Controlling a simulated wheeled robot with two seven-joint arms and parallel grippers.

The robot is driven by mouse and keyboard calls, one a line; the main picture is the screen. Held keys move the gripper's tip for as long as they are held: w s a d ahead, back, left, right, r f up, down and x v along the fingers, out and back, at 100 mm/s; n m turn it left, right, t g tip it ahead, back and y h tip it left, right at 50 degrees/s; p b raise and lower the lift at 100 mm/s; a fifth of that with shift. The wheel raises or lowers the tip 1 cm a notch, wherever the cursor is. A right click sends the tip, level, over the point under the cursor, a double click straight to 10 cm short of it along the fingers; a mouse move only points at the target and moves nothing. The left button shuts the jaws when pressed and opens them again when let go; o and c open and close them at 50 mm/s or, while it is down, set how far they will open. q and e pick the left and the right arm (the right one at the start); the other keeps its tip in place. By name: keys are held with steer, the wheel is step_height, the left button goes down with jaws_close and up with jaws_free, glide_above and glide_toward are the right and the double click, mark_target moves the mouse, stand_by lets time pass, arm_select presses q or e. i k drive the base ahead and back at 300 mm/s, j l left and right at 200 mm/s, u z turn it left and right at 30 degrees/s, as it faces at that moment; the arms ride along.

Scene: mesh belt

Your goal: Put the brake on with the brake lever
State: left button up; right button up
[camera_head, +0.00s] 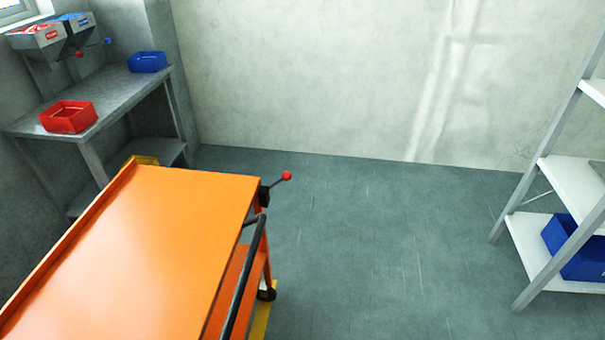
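The brake lever (278,181) is a short thin rod with a red ball knob (286,176) at its end. It sticks out to the right and slightly up from a black mount (264,196) at the far right corner of an orange cart (150,240). A black push handle (246,280) runs along the cart's right side, and a wheel (267,294) shows below. Neither of my grippers is in view.
A grey table (125,92) at the left holds a red bin (69,116) and a blue bin (147,62). Two dispensers (55,35) hang above it. A white shelf rack (560,190) with a blue crate (580,248) stands at the right. The floor between is clear.

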mark_target(286, 175)
steer(key=i+l, duration=0.1)
steer(key=l, duration=0.3)
steer(key=i+l+z, duration=0.1)
steer(key=l, duration=0.35)
steer(key=i+l+z, duration=0.1)
steer(key=l, duration=0.3)
steer(key=i+l, duration=0.15)
steer(key=l, duration=0.25)
